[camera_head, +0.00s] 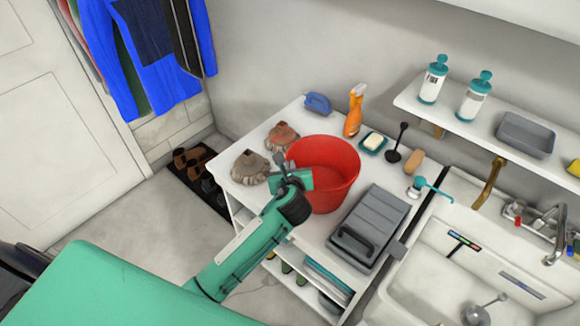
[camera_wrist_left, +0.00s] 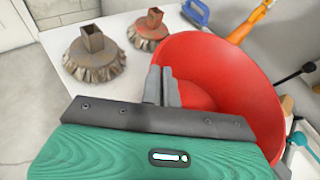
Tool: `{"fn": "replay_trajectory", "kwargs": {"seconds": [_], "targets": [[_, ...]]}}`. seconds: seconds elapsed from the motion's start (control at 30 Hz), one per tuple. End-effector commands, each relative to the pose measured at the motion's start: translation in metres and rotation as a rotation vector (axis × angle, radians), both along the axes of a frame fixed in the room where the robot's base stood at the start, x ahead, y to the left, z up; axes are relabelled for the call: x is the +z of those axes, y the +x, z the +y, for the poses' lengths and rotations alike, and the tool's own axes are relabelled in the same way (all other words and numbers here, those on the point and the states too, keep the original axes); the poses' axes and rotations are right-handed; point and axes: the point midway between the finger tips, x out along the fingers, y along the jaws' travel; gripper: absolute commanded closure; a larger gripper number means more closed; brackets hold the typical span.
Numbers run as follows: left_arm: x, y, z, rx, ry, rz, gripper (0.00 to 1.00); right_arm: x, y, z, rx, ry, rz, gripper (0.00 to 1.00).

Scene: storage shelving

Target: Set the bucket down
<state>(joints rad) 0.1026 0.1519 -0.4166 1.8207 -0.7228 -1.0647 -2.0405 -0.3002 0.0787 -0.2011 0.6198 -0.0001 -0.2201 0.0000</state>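The red bucket (camera_head: 330,172) is upright at the white worktop, between the mop heads and the grey case. I cannot tell whether its base touches the top. My left gripper (camera_head: 284,166) is at the bucket's left rim. In the left wrist view, its fingers (camera_wrist_left: 162,86) are close together with the rim of the red bucket (camera_wrist_left: 225,75) between them. The gripper hides part of the near rim and wall. The inside that shows is empty. My right gripper is not in view.
The white worktop (camera_head: 311,228) also holds two mop heads (camera_head: 250,167), a blue brush (camera_head: 318,103), an orange spray bottle (camera_head: 354,110), a soap dish (camera_head: 373,143), a black plunger (camera_head: 397,145) and a grey case (camera_head: 368,228). A sink (camera_head: 440,290) stands to the right.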

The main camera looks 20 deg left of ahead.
Motion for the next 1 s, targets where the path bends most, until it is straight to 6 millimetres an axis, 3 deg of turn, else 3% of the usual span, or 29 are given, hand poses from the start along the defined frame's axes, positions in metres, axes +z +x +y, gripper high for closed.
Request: {"fn": "replay_trajectory", "kwargs": {"seconds": [0.03,0.17,0.57,1.0], "targets": [[-0.001,0.0,0.0,0.0,0.0,-0.001,1.0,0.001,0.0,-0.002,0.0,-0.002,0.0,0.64],[-0.002,0.0,0.0,0.0,0.0,0.0,0.76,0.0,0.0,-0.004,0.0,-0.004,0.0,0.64],[0.003,-0.005,-0.002,-0.002,0.001,0.001,0.76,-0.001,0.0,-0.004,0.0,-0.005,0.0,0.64],[0.036,-0.08,-0.032,-0.001,-0.002,0.001,0.76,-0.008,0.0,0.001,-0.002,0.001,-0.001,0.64]]}}
